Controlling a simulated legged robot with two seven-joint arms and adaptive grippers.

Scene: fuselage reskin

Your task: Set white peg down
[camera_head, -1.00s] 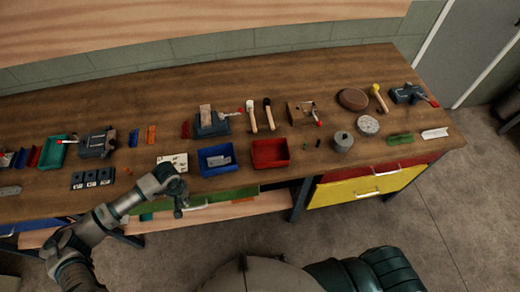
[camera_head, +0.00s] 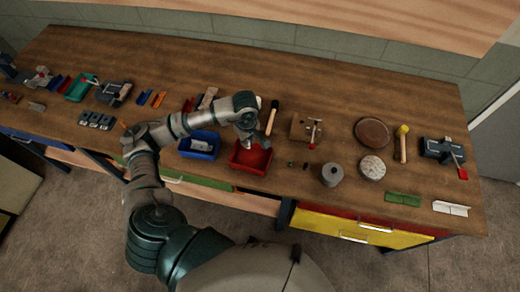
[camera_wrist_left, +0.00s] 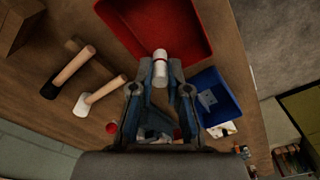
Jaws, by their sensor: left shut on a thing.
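My left gripper (camera_head: 256,134) is over the red bin (camera_head: 262,163) on the workbench. In the left wrist view the gripper (camera_wrist_left: 160,86) is shut on the white peg (camera_wrist_left: 161,69), a short white cylinder with a red band. The peg's free end points toward the red bin (camera_wrist_left: 196,50), and in that view it overlaps the bin's near wall. I cannot tell whether it touches the bin. The head view does not show the peg clearly. My right gripper is not in view.
The blue bin (camera_head: 189,149) stands left of the red one and holds a pale part. Two hammers (camera_wrist_left: 72,68) lie beside the red bin. A grey cylinder (camera_head: 332,175) and round discs (camera_head: 372,168) stand to the right.

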